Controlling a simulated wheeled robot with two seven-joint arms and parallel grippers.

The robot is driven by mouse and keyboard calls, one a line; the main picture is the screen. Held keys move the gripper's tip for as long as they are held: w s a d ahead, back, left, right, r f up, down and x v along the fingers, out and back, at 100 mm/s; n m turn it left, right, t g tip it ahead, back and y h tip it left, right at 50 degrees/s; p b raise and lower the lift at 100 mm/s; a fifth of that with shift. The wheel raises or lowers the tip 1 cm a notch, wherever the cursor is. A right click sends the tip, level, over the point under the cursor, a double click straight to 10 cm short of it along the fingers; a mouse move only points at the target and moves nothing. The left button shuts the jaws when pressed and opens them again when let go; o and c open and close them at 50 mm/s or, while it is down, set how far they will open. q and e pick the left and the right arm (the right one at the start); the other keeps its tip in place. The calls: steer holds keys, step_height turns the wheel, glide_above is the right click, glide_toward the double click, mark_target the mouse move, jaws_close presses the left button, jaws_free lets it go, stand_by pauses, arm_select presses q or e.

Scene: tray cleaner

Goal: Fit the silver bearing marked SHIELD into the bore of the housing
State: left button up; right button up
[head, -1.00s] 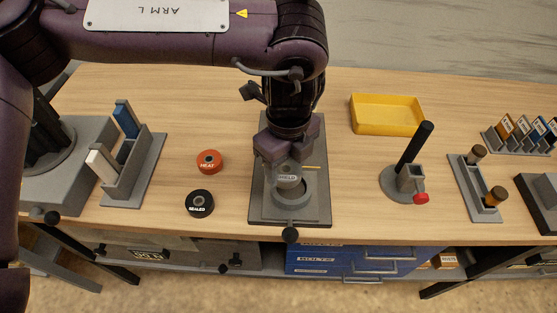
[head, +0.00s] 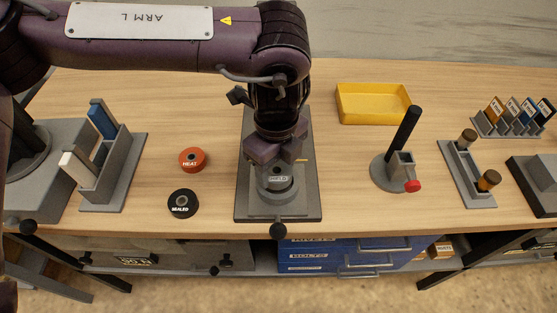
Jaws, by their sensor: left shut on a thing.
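The silver bearing marked SHIELD (head: 278,179) is held in my left gripper (head: 277,165), which points down and is shut on it. The housing (head: 280,197) is a grey round body on a dark base plate near the front middle of the table. The bearing is at the top of the housing, over its bore. The fingers and bearing hide most of the bore, so I cannot tell how far the bearing sits in it. My right gripper is not in view.
An orange HEAT bearing (head: 192,160) and a black SEALED bearing (head: 183,203) lie left of the housing. A yellow tray (head: 375,118) stands at the back right. A grey stand with a black post (head: 405,140) is to the right. A slotted grey holder (head: 112,180) is at left.

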arm_select(q)
steer(key=shift+d+f, duration=0.15)
steer(key=shift+d, duration=0.05)
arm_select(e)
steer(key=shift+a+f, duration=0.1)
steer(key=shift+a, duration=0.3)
arm_select(q)
steer(key=shift+a, duration=0.2)
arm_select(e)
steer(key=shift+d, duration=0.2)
arm_select(q)
steer(key=shift+f+b, duration=0.3)
steer(key=shift+f, duration=0.1)
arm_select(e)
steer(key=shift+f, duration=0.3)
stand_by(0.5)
